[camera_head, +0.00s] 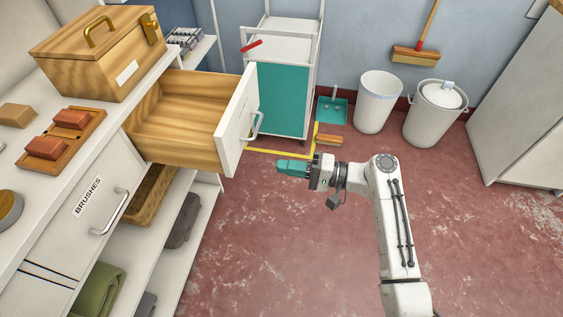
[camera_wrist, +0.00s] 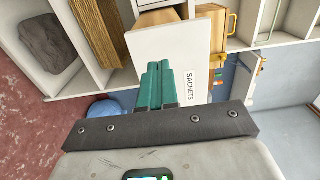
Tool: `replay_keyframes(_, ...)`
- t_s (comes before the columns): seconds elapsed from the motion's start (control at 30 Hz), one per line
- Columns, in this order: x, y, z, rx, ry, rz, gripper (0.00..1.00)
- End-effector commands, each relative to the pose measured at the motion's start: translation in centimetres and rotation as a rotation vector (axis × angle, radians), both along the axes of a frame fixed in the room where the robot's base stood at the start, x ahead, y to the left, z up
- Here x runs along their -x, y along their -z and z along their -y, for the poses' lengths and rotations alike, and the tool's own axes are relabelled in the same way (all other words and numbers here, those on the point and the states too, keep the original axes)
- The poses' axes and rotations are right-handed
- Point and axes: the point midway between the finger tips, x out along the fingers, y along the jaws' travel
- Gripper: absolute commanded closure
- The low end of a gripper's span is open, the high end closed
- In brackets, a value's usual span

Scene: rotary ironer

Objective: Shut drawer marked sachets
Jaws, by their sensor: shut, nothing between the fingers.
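The sachets drawer (camera_head: 180,120) is pulled well out of the white cabinet, its pale wooden inside showing empty where visible. Its white front (camera_head: 238,119) has a metal bar handle (camera_head: 256,126). In the wrist view the white front (camera_wrist: 160,50) carries the label "SACHETS" (camera_wrist: 190,88). My gripper (camera_head: 280,166) has teal fingers, shut and empty, to the right of the drawer front and a little lower in the picture. In the wrist view my shut fingers (camera_wrist: 154,84) point at the drawer front and cover part of it; I cannot tell whether they touch it.
The brushes drawer (camera_head: 90,205) is closed nearby. A wooden box (camera_head: 97,62) with a brass handle and a tray of red blocks (camera_head: 62,140) stand on the counter. A teal-panelled trolley (camera_head: 280,98) and two bins (camera_head: 377,100) stand behind. The red floor is open around my arm.

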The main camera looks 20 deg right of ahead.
Motion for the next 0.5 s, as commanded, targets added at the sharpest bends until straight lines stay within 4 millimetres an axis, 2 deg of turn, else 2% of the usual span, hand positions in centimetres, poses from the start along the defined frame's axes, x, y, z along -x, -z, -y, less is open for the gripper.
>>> replay_keyframes(0.3, -3.7, 0.0, -5.3, 0.002, -0.004, 0.0, 1.0)
replay_keyframes(0.5, -5.6, 0.0, -7.9, 0.002, -0.003, 0.0, 1.0)
